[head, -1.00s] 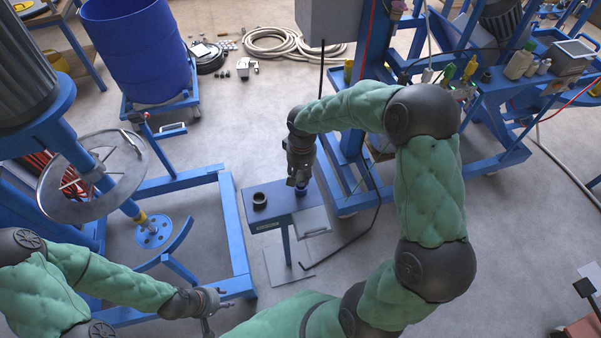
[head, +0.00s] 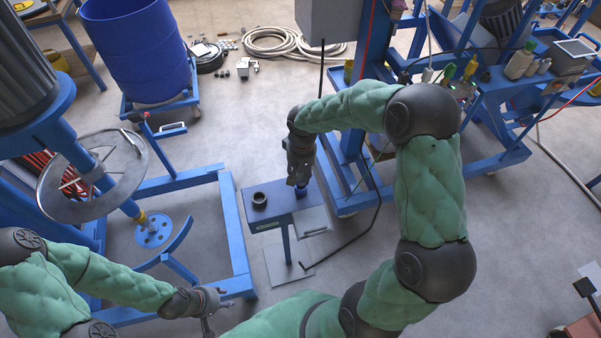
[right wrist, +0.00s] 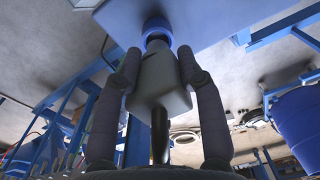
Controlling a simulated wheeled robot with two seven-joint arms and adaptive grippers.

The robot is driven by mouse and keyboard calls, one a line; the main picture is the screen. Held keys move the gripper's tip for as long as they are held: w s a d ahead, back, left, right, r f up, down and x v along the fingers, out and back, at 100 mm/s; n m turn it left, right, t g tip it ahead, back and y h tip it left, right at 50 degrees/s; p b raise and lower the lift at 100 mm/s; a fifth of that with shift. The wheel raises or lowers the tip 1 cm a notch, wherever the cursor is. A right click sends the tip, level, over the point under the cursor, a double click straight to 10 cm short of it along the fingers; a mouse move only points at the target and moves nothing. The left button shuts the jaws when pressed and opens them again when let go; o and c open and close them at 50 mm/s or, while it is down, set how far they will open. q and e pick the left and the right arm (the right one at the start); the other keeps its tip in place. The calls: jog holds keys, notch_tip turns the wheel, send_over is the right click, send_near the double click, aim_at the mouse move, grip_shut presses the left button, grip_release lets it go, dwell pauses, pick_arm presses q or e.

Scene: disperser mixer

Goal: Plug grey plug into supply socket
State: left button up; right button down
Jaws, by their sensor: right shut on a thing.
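My right gripper (head: 298,180) points down over the small blue table (head: 268,220). In the right wrist view its two fingers (right wrist: 158,75) are shut on the sides of a grey block, the grey plug (right wrist: 160,92). I cannot tell whether this ring belongs to the plug or a socket, nor how deeply anything is seated. A black ring-shaped socket (head: 258,200) stands on the table, left of the gripper. My left gripper (head: 208,318) hangs at lower left, its jaws unclear.
A black cable (head: 345,243) trails from near the table to the floor. A blue frame (head: 237,240) stands left of the table, and a blue machine frame (head: 345,190) behind right. A blue drum (head: 140,55) stands at the back left.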

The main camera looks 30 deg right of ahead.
aim_at(301, 181)
jog(key=shift+f+b, duration=1.55)
jog(key=shift+f, duration=0.5)
dwell(0.5)
jog(key=c, duration=0.7)
grip_release()
notch_tip(301, 181, up, 12)
jog(key=shift+d, duration=0.15)
jog(key=shift+s, duration=0.1)
dwell(0.4)
